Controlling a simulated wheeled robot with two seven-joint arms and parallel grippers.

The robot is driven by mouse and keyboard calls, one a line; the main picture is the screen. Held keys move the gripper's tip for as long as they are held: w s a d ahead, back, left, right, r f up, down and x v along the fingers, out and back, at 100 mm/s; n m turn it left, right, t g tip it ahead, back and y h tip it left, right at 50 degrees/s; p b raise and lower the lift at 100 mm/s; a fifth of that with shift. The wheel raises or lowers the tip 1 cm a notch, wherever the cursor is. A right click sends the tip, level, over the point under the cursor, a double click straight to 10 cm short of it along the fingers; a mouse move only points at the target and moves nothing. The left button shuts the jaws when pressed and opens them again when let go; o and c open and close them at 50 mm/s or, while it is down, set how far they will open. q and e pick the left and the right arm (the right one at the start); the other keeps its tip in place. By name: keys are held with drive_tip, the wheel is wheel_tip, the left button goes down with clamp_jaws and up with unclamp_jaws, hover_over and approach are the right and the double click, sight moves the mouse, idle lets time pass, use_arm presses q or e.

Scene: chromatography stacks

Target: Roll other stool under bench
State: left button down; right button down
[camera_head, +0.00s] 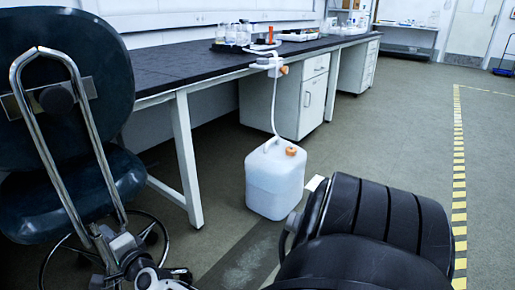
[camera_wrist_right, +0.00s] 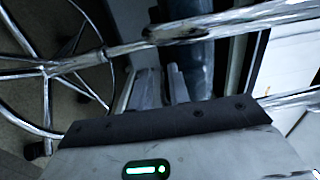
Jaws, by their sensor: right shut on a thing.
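One stool with a dark blue padded back (camera_head: 65,105), a dark seat (camera_head: 75,195) and bent chrome tubing stands at the left, close to the near end of the bench (camera_head: 185,72). Its backrest overlaps the bench in the picture. My right gripper (camera_head: 125,250) is low in front of the stool, shut on its chrome tube. In the right wrist view, the chrome tube (camera_wrist_right: 235,22) crosses just ahead of the gripper fingers (camera_wrist_right: 174,85). The stool's foot ring and spokes (camera_wrist_right: 45,70) show at the left there. The left gripper is out of view.
A white bench leg (camera_head: 187,160) stands right of the stool. A translucent canister (camera_head: 275,180) with a hose sits on the floor before the white cabinet (camera_head: 313,95). Glassware (camera_head: 232,34) is on the bench. Open floor (camera_head: 400,120) lies right, with a yellow striped line.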

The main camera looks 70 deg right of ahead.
drive_tip(key=shift+s+a+f, duration=0.1)
drive_tip(key=shift+s+f, duration=0.2)
drive_tip(key=shift+s, duration=0.15)
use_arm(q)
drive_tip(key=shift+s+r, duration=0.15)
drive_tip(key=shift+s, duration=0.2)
use_arm(e)
drive_tip(key=c, duration=1.3)
unclamp_jaws()
drive_tip(key=shift+o, duration=0.3)
drive_tip(key=shift+r, duration=0.1)
drive_tip(key=shift+r, duration=0.1)
use_arm(q)
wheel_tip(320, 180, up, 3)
drive_tip(key=p, duration=0.3)
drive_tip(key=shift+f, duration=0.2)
use_arm(e)
drive_tip(key=v, duration=1.1)
drive_tip(key=shift+s, duration=0.4)
drive_tip(key=shift+a+r, duration=0.1)
drive_tip(key=shift+a, duration=0.05)
